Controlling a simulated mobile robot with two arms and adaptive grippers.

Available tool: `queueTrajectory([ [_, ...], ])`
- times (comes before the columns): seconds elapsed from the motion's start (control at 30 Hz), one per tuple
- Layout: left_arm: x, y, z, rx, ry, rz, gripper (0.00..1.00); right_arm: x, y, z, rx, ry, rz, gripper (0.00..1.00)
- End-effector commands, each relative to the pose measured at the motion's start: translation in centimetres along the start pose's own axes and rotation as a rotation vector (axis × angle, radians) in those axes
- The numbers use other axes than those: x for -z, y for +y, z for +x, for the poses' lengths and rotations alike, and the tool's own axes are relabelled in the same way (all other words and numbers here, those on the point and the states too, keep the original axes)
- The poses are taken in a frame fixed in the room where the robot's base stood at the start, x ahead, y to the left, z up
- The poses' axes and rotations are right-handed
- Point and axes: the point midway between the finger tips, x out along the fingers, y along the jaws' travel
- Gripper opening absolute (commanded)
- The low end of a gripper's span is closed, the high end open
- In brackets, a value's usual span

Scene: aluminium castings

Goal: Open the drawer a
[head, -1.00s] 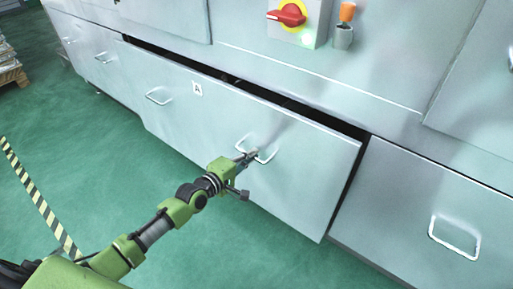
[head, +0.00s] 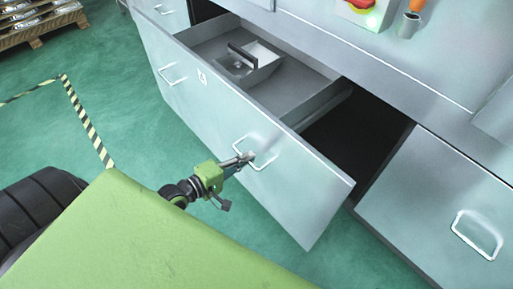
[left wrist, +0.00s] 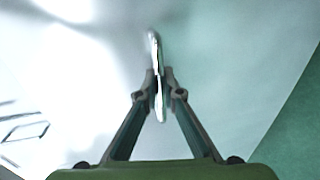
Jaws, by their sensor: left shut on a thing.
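Drawer A (head: 220,125), a wide pale metal drawer with a small label on its front, stands pulled well out of the cabinet in the head view. It has two wire handles. The far handle (head: 172,75) is free. My left gripper (head: 248,158) is shut on the near handle (head: 262,164). In the left wrist view the fingers (left wrist: 160,90) close on both sides of the bright handle bar (left wrist: 155,50), with the drawer front behind. My right gripper is in neither view.
Inside the drawer lies a grey box-like tray (head: 262,68) with small contents. To the right is a closed drawer front with a handle (head: 477,234). A pallet (head: 40,25) stands far left, near striped floor tape (head: 85,120).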

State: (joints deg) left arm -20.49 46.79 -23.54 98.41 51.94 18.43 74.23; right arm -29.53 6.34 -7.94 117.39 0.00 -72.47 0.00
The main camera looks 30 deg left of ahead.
Motion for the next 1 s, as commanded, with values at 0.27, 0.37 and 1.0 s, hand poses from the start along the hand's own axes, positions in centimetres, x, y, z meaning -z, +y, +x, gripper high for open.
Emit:
queueTrajectory([
  [0.27,0.0,-0.3,-1.5,0.001,0.0,-0.001,0.0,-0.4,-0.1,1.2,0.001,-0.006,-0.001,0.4],
  [0.37,0.0,-0.4,-1.5,0.001,0.0,0.0,0.0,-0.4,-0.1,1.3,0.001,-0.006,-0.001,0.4],
  [1.0,0.0,-0.3,-1.5,-0.001,0.0,0.0,0.24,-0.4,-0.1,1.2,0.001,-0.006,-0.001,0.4],
])
